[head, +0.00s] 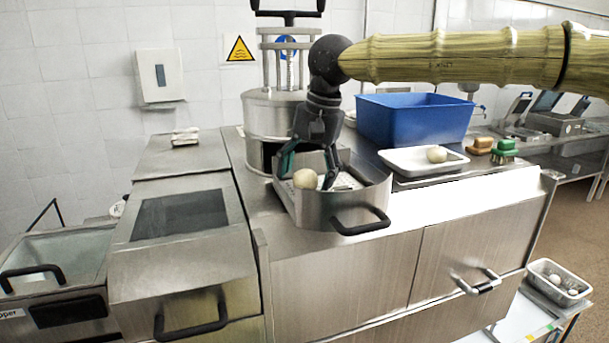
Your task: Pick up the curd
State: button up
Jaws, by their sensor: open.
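A round cream-coloured ball, which looks like the curd (305,179), lies in a steel drawer-like basket (340,212) at the front of the counter, in the head view. My gripper (307,174) points down into this basket. Its fingers are open, one on each side of the ball. I cannot tell whether either finger touches it. Another pale ball (437,155) sits on a white tray (425,170) to the right.
A tall steel press (270,115) stands behind the basket. A blue tub (414,118) is behind the white tray. Brown and green brushes (503,148) lie right of the tray. A small bin (558,281) with pale balls stands low at right.

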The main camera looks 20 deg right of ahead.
jog(key=shift+f, duration=0.3)
jog(key=shift+d, duration=0.1)
jog(key=shift+s, duration=0.1)
jog(key=shift+c, duration=0.3)
jog(key=c, duration=1)
jog(key=shift+c, duration=0.3)
jog(key=shift+r, duration=0.2)
